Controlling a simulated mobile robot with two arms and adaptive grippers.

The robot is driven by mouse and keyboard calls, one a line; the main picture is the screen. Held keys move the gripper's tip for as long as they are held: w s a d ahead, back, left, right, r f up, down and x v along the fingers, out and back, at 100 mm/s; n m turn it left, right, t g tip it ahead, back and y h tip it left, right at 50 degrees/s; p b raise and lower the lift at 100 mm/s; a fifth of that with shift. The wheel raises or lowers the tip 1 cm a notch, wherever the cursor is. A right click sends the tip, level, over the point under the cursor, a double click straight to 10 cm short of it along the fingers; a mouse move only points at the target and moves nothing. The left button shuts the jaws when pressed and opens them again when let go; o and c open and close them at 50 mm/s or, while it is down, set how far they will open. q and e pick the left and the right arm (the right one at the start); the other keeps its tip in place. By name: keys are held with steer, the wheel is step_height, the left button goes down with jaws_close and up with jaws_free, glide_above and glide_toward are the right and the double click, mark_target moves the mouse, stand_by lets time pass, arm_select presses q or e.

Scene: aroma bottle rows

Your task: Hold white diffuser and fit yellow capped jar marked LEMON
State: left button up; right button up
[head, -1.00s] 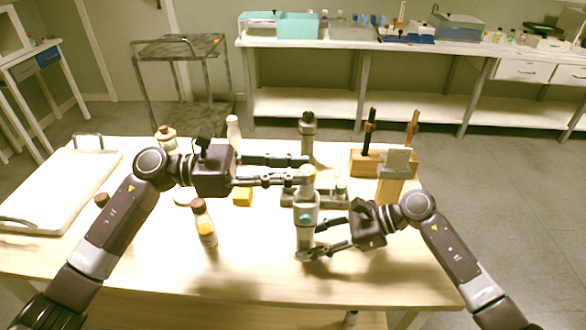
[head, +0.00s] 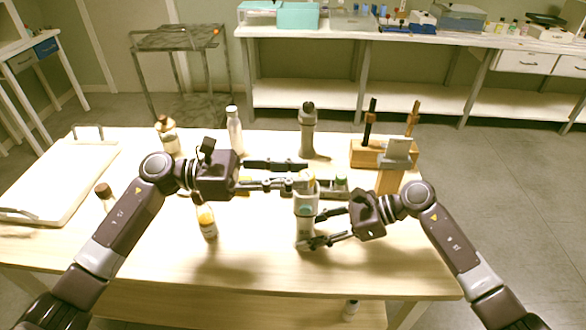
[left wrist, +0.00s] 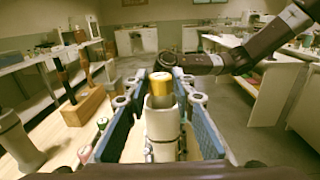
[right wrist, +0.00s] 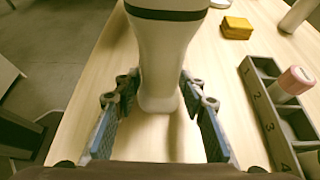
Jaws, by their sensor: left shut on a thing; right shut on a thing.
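The white diffuser (head: 306,228) stands upright near the table's front middle. My right gripper (head: 312,233) is shut on its lower body, which also fills the right wrist view (right wrist: 165,60). The yellow cap of the jar (left wrist: 160,88) shows at the diffuser's open top in the left wrist view (left wrist: 161,128). My left gripper (head: 306,176) is shut on the jar at that top, with a finger on either side. The jar's lower part is hidden inside the diffuser's mouth; its LEMON marking cannot be read. How deep it sits is unclear.
A grey rack with numbered compartments (right wrist: 258,92) holds a pink-topped jar (right wrist: 295,80). A yellow block (right wrist: 237,27) lies behind. The table's front strip is clear.

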arm_select(q)
steer(key=shift+f, duration=0.1)
stand_by(0.3)
steer(key=o, duration=1.1)
step_height(320, 180, up, 7)
stand_by(0.6)
arm_select(e)
steer(key=o, duration=0.9)
steer(key=shift+o, duration=0.2)
